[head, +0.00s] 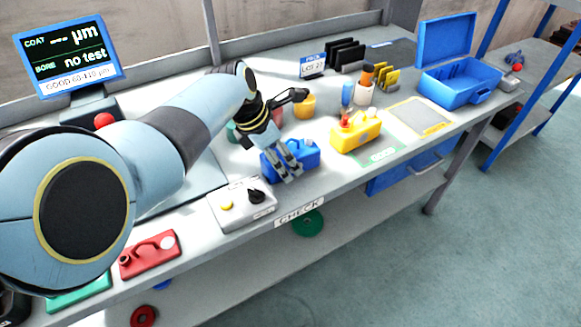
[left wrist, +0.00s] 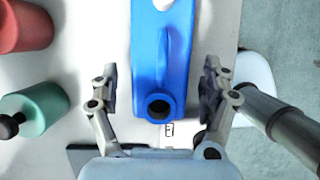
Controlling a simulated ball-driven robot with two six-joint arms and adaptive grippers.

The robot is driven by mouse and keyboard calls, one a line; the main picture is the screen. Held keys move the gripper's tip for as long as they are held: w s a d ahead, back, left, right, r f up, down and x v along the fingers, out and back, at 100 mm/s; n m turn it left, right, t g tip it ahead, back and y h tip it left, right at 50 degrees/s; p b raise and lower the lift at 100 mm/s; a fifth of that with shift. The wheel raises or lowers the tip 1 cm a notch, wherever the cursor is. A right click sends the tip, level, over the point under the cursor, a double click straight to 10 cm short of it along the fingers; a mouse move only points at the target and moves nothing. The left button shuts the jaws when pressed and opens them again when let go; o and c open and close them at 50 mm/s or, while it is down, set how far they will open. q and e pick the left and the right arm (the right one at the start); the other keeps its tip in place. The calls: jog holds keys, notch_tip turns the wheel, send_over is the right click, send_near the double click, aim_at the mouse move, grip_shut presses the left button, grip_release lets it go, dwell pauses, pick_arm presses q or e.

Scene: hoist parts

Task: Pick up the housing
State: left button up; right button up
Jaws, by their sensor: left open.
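A blue housing (head: 307,154) stands on the bench near its front edge. In the left wrist view the blue housing (left wrist: 163,55) runs lengthwise up the picture, with a dark round opening at its near end. My left gripper (head: 288,168) is over it in the head view, hiding part of it. In the wrist view my left gripper (left wrist: 160,76) is open, one finger on each side of the housing, with visible gaps; its height relative to the housing is hard to tell. A yellow housing (head: 357,133) and a red housing (head: 149,254) also stand on the bench. My right gripper is not in view.
An orange cup (head: 304,104) stands behind. An open blue case (head: 459,80) is at far right.

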pick_arm(q)
jog(key=shift+r, duration=0.1)
grip_shut()
dwell(0.5)
jog(key=shift+r, duration=0.1)
